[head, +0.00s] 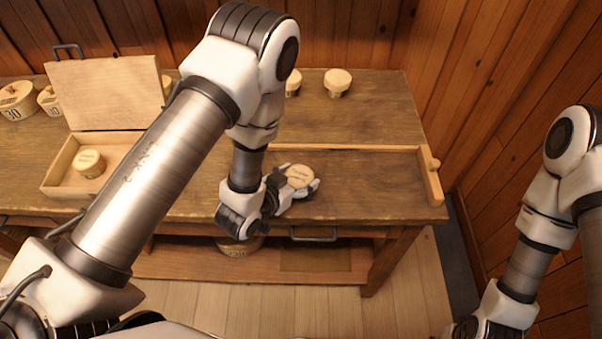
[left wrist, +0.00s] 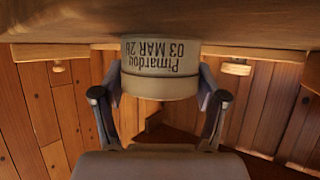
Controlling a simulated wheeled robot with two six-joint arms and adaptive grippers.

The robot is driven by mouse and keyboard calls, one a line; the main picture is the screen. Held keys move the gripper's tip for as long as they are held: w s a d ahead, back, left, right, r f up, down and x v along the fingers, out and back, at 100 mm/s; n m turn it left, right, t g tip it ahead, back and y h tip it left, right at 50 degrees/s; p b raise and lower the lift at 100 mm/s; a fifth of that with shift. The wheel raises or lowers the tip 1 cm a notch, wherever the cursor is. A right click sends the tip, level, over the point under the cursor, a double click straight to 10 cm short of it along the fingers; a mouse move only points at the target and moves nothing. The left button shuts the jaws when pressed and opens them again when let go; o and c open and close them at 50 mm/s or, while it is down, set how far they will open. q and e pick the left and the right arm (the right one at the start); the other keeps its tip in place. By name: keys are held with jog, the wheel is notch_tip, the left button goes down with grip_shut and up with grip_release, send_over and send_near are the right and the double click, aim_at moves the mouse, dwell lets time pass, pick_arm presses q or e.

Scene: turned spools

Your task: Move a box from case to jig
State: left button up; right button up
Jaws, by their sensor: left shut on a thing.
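My left gripper (head: 296,193) is shut on a small round pale wooden box (head: 299,176). In the left wrist view the box (left wrist: 160,69) sits between both fingers, with dark print upside down on its side. The gripper holds it at the bench's front right, within the jig (head: 432,178), a wooden rail along the back and a stop with a peg at the right. I cannot tell whether the box touches the bench. The open case (head: 58,178) stands at the left with its lid up; another round box (head: 90,163) lies in it. My right gripper's fingers are out of frame.
Several numbered containers (head: 16,100) stand at the far left. The bench (head: 375,115) is bare at the back right, with wooden walls behind and right.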

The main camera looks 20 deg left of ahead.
pick_arm(q)
jog(key=shift+w, duration=0.15)
jog(key=o, duration=1.1)
jog(key=shift+c, duration=0.2)
jog(key=shift+s+r, duration=0.2)
jog(key=shift+s, duration=0.15)
jog(key=shift+w, duration=0.1)
